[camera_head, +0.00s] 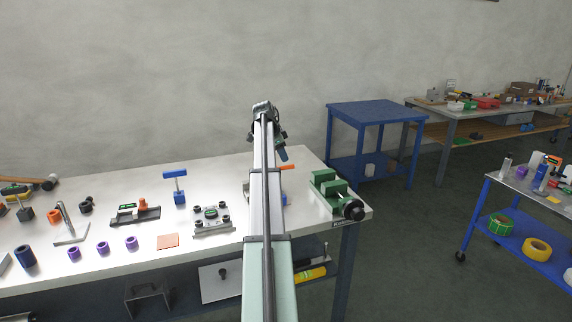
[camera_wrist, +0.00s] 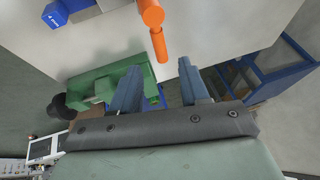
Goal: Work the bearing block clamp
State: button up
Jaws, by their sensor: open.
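An orange handle (camera_wrist: 152,14), bent near its end, shows at the top of the wrist view. It belongs to what looks like the clamp, mostly hidden behind my arm in the head view, where the orange handle (camera_head: 286,167) sticks out to the right. A blue block (camera_wrist: 72,8) with a white label, perhaps part of the same fixture, is at the wrist view's top left. My gripper (camera_wrist: 158,78) is open, its two blue fingers apart with nothing between them. The handle's lower end is just beyond the fingertips; I see no contact.
A green vise (camera_head: 330,187) with a black knob stands at the bench's right end, and it shows beside the left finger in the wrist view (camera_wrist: 106,82). A grey fixture with black knobs (camera_head: 212,222) stands left of my arm. A blue table (camera_head: 377,112) stands behind the bench.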

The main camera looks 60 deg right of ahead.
jog(key=shift+x, duration=3.2)
jog(key=shift+w, duration=0.1)
grip_shut()
